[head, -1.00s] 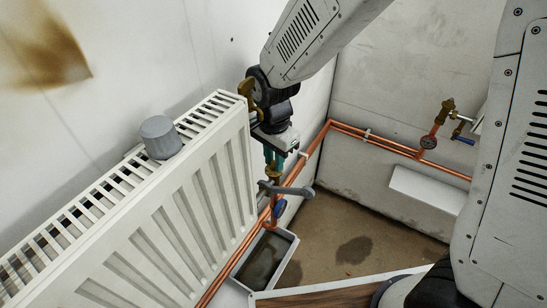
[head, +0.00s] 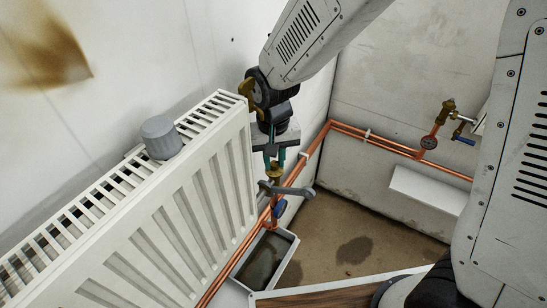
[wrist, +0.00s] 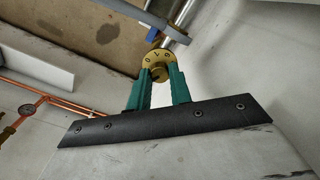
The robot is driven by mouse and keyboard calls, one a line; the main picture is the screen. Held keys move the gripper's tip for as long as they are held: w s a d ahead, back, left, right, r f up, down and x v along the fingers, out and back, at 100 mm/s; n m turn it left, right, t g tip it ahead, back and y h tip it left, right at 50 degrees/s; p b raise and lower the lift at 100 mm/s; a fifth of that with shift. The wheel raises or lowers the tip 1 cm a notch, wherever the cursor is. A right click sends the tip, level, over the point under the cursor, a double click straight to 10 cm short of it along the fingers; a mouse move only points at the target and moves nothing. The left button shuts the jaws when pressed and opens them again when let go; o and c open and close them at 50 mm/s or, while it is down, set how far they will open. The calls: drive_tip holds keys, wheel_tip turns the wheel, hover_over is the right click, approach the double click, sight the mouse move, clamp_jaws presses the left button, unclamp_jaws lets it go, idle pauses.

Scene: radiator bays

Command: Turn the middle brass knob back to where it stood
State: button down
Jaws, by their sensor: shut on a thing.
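A round brass knob (wrist: 158,58) with dark marks on its face sits between my fingertips in the wrist view. It also shows in the head view (head: 275,172), on the pipework just right of the radiator's end. My gripper (wrist: 159,74), with green fingers, is shut on this knob, one finger on each side. In the head view my gripper (head: 274,160) points down on the knob from above. The fingers hide part of the knob, and I cannot read its marks surely.
A white radiator (head: 190,210) with a grey cap (head: 160,137) stands at the left. A grey lever (head: 287,189) and copper pipes (head: 240,258) lie just below the knob. A tray (head: 285,262) is on the floor. Another brass valve (head: 447,106) is on the right wall.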

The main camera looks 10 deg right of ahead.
sight(274, 163)
drive_tip(key=n, duration=0.6)
drive_tip(key=shift+w+r, duration=0.1)
drive_tip(key=n, duration=0.7)
drive_tip(key=shift+a, duration=0.1)
idle(0.4)
drive_tip(key=c, duration=1.3)
unclamp_jaws()
wheel_tip(274, 163, up, 8)
drive_tip(key=shift+f, duration=0.15)
